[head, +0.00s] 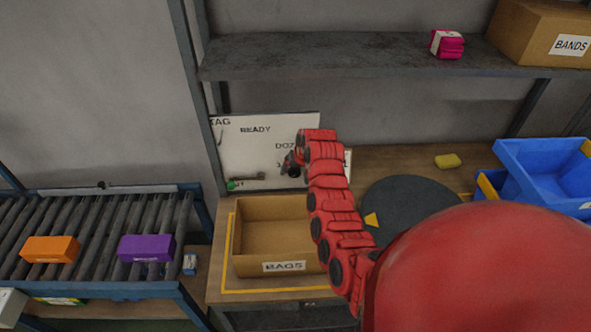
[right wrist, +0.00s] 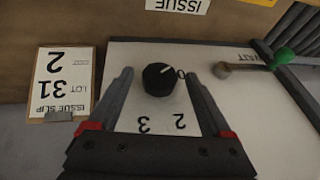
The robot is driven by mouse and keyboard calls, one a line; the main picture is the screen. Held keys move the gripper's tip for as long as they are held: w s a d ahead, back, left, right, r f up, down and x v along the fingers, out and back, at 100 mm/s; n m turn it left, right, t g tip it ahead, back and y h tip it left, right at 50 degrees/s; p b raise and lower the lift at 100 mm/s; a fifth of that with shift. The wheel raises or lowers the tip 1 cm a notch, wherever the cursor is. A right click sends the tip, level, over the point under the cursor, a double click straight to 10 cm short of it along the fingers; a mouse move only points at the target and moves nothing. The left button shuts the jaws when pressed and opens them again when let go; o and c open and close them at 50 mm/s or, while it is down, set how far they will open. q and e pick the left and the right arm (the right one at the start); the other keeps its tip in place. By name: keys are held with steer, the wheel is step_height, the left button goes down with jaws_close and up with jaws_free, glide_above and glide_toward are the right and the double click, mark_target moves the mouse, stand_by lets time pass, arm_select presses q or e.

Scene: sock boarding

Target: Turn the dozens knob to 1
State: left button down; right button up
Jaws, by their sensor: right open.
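The dozens knob (right wrist: 158,79) is a round black dial with a white pointer line on a white panel (right wrist: 230,90). In the right wrist view, which shows the panel upside down, the pointer is toward the printed 0. A 2 and a 3 are printed around it; I cannot see the 1 in that view. My right gripper (right wrist: 158,74) is open, its two fingers on either side of the knob with gaps; contact does not show. In the head view, the right gripper (head: 291,161) is at the panel (head: 240,150), hiding part of its print. My left gripper is out of view.
A clipboard slip (right wrist: 62,82) reads lot 31, 2. A green-tipped lever (right wrist: 255,64) is beside the knob. The BAGS box (head: 270,208) stands below the panel. A conveyor (head: 95,235) with orange and purple packs is left; a blue bin (head: 540,165) is right.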

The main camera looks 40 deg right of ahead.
steer(key=shift+f, duration=0.1)
jaws_close()
steer(key=shift+d+f+y+b, duration=0.15)
steer(key=shift+y+b, duration=0.15)
steer(key=shift+b, duration=0.45)
steer(key=t+y+b, duration=0.1)
steer(key=b, duration=0.2)
steer(key=m+t+y+b, duration=0.1)
steer(key=y+b, duration=0.1)
steer(key=b, duration=0.1)
steer(key=t+y+b, duration=0.1)
steer(key=y+b, duration=0.1)
steer(key=b, duration=0.2)
steer(key=shift+s+d+f+m+t, duration=0.2)
steer(key=shift+d+f+m+t, duration=0.1)
steer(key=shift+f+t, duration=0.1)
steer(key=shift+t+y+b, duration=0.5)
steer(key=shift+y+b, duration=0.2)
steer(key=shift+b, duration=0.35)
steer(key=shift+r+m+t+y+b, duration=0.2)
steer(key=shift+m+t+y+b, duration=0.1)
steer(key=shift+b, duration=0.2)
jaws_free()
